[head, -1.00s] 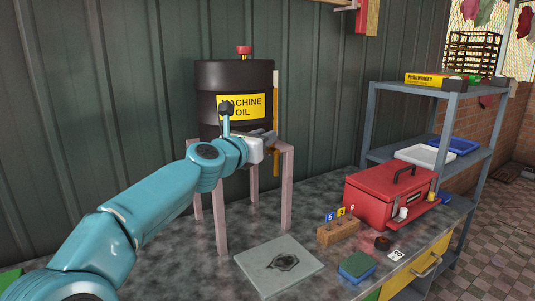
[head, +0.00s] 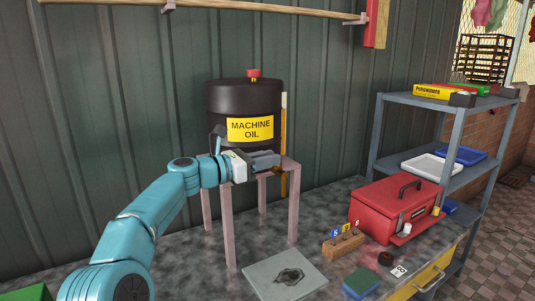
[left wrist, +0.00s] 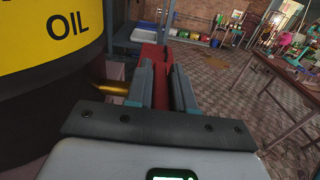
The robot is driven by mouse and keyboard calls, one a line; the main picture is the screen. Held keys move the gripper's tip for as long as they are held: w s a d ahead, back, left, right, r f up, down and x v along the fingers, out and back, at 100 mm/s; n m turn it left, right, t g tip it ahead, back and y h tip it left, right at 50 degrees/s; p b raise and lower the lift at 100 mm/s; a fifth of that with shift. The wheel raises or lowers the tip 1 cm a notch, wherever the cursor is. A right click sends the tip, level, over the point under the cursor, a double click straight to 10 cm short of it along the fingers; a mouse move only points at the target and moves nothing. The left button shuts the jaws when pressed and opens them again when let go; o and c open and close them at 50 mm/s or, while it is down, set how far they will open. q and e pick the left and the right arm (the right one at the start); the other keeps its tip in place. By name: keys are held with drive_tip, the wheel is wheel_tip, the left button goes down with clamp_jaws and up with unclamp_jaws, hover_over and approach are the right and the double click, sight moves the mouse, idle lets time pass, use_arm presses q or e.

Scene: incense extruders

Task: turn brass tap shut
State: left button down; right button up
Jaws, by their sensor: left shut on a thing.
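The black drum (head: 228,98) with its yellow "MACHINE OIL" label stands on a pinkish stand (head: 227,225). The brass tap (left wrist: 110,87) shows low on the drum's side in the left wrist view, just left of my fingers. My left gripper (head: 270,160) is in front of the drum's lower edge, fingers pointing right. It is shut on the tap; its fingers (left wrist: 160,88) stand a little apart with red visible between them. I cannot tell whether that red is the tap's handle or the toolbox behind. The grip point is mostly hidden. My right gripper is not in view.
On the bench are a grey plate (head: 262,282), a green-blue sponge (head: 360,282), a wooden block with numbered tags (head: 343,244) and a red toolbox (head: 390,211). Grey shelves (head: 447,105) stand at right. A wooden rail (head: 230,8) crosses the wall above.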

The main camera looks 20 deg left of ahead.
use_arm(q)
drive_tip(key=c, duration=1.1)
unclamp_jaws()
drive_tip(key=shift+s+a, duration=0.2)
drive_tip(key=b+v, duration=0.3)
drive_tip(key=v, duration=1.3)
drive_tip(key=shift+b, duration=0.4)
drive_tip(key=shift+f, duration=0.1)
